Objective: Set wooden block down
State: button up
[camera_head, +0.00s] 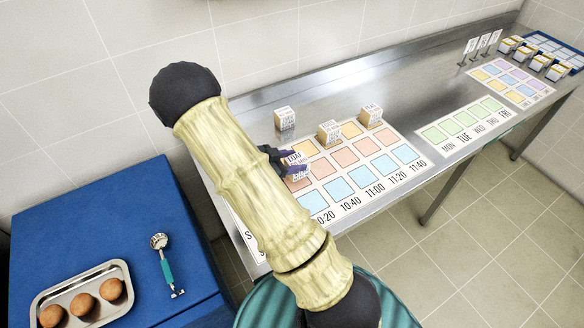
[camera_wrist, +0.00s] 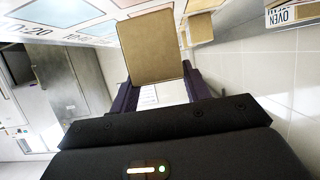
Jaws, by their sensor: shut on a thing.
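My gripper (camera_wrist: 160,95) is shut on a wooden block (camera_wrist: 153,45), whose plain tan face shows between the two dark fingers in the wrist view. In the head view the held block (camera_head: 296,168) has printed white faces and is over the left part of a printed chart (camera_head: 349,190) with coloured squares and times. Whether it touches the chart I cannot tell. My arm hides the chart's left part and most of the gripper.
Similar blocks stand at the chart's back edge (camera_head: 329,132) (camera_head: 371,116), and another (camera_head: 285,118) stands on bare steel behind. The steel counter (camera_head: 290,88) also bears a weekday card (camera_head: 465,125) to the right. A blue cabinet (camera_head: 80,215) holds a tray of round brown items (camera_head: 82,296) and a teal-handled tool (camera_head: 166,264).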

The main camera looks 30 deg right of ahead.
jog(key=shift+f, duration=1.65)
jog(key=shift+f, duration=0.15)
jog(key=o, duration=1.1)
jog(key=shift+c, duration=0.2)
jog(key=shift+r, duration=0.25)
jog(key=shift+a, duration=0.4)
jog(key=b+v, duration=0.1)
jog(key=v, duration=1)
